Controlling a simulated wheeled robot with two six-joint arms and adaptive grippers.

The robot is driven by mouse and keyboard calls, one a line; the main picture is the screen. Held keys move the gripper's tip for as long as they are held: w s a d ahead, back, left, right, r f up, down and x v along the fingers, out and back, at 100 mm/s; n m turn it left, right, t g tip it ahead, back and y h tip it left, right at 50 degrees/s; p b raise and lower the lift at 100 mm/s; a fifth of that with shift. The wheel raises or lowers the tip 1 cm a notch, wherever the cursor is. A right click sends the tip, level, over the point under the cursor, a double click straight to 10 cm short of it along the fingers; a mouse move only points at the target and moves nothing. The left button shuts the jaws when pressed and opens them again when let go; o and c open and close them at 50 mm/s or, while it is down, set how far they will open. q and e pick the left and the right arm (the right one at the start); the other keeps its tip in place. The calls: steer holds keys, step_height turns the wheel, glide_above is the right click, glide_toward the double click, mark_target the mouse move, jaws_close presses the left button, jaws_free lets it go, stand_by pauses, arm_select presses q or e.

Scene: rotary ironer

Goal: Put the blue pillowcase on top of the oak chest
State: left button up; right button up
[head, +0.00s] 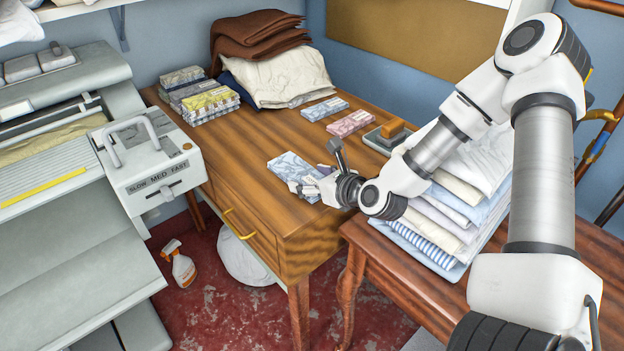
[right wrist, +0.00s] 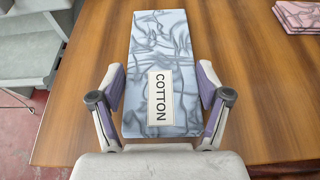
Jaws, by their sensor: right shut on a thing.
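The blue pillowcase (head: 288,166) is a flat folded packet with a grey-blue marbled pattern; in the right wrist view it (right wrist: 158,45) bears a label reading COTTON. My right gripper (head: 312,184) is shut on its near end, with a finger at each side (right wrist: 161,103). The pillowcase is over the top of the oak chest (head: 245,155), near its front right part. It looks level and at or very close to the wood; I cannot tell if it touches. My left gripper is not in view.
Another blue packet (head: 324,108), a pink packet (head: 350,123) and a stamp on a pad (head: 390,134) lie farther back on the chest. Stacked packets (head: 207,101) and folded cloths (head: 280,75) stand behind. A linen pile (head: 450,205) is at right. The ironer (head: 150,160) stands left.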

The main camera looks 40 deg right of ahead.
steer(key=shift+f, duration=0.1)
steer(key=o, duration=1.1)
steer(key=shift+o, duration=0.2)
